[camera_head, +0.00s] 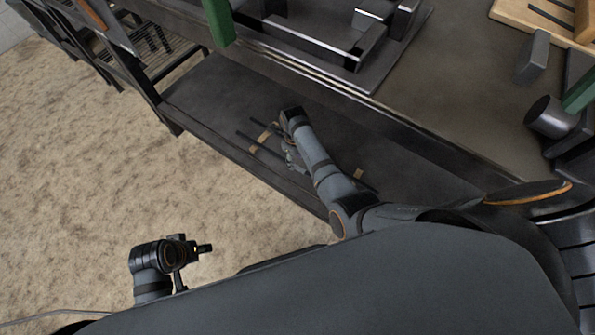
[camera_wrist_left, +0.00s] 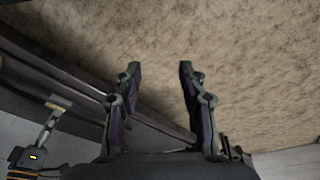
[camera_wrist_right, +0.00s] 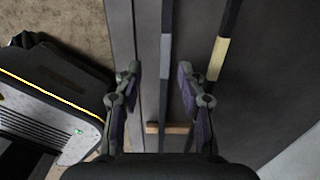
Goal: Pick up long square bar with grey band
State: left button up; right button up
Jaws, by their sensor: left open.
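In the right wrist view, a long thin dark bar with a grey band (camera_wrist_right: 166,52) runs up the picture between the fingers of my right gripper (camera_wrist_right: 159,72). The fingers are open, one on each side of it, and whether they touch it cannot be told. In the head view my right gripper (camera_head: 291,158) is low over the dark shelf, partly hidden by its own arm. My left gripper (camera_head: 205,248) is open and empty over the carpet, as its wrist view also shows (camera_wrist_left: 159,72).
A second dark bar with a cream band (camera_wrist_right: 217,58) lies just right of the right gripper. A small wooden support (camera_wrist_right: 168,128) lies across under the bars. The dark shelf (camera_head: 215,90) sits below the higher worktop (camera_head: 440,90), whose edge is close to my right arm.

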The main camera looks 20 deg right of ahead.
aim_at(298, 167)
pick_arm(q)
notch_tip(298, 167, down, 5)
jog(key=d+t+b, duration=0.2)
jog(key=b, duration=0.3)
pick_arm(e)
jog(key=f, duration=0.2)
jog(key=d+f, duration=0.1)
jog(key=f, duration=0.1)
jog(key=shift+f, duration=0.15)
jog(key=shift+f+b, duration=0.45)
jog(key=shift+b, duration=0.25)
pick_arm(q)
jog(key=w+a+r+t, duration=0.1)
jog(key=w+r+t, duration=0.7)
jog(key=w+r, duration=0.3)
jog(key=w, duration=0.3)
jog(key=shift+r+h, duration=0.25)
jog(key=shift+h, duration=0.05)
pick_arm(e)
grip_shut()
pick_arm(q)
jog(key=shift+a, duration=0.1)
